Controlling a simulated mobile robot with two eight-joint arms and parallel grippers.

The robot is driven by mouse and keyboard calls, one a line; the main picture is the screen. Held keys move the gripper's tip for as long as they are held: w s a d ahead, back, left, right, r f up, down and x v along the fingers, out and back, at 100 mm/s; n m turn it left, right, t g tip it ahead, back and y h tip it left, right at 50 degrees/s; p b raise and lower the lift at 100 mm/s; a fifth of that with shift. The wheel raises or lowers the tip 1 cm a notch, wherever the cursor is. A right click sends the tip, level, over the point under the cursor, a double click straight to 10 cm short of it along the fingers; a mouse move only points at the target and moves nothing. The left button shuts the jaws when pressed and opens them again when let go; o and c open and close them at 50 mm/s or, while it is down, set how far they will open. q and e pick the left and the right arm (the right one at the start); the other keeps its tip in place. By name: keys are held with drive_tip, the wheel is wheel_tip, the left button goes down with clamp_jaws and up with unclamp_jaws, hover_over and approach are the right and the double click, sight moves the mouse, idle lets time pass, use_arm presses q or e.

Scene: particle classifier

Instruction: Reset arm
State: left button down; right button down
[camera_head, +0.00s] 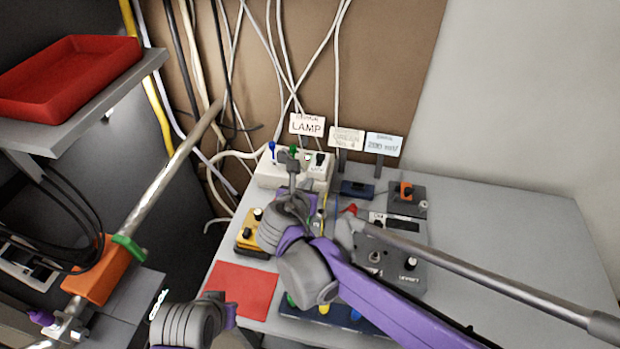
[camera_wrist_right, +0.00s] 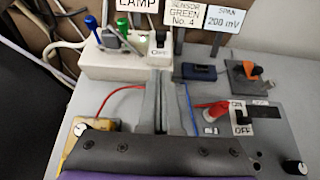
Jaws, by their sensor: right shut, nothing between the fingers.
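My right gripper (camera_head: 291,168) is over the grey table (camera_head: 520,220), near the front of the white switch box (camera_head: 263,180). In the wrist view its two grey fingers (camera_wrist_right: 155,103) lie together, shut and empty, pointing toward the white switch box (camera_wrist_right: 105,67). I cannot tell whether they touch anything. A grey and purple part of my left arm shows at the bottom of the head view; its fingers are not visible.
A yellow box (camera_head: 245,238), a blue module (camera_head: 357,188), an orange-knob module (camera_head: 407,195) and a grey control box (camera_head: 390,262) crowd the table around my right arm. A red mat (camera_head: 240,288) lies front left. The table's right side is mostly clear.

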use_arm(q)
drive_tip(key=shift+w, duration=0.1)
use_arm(e)
drive_tip(key=shift+w, duration=0.1)
idle(0.3)
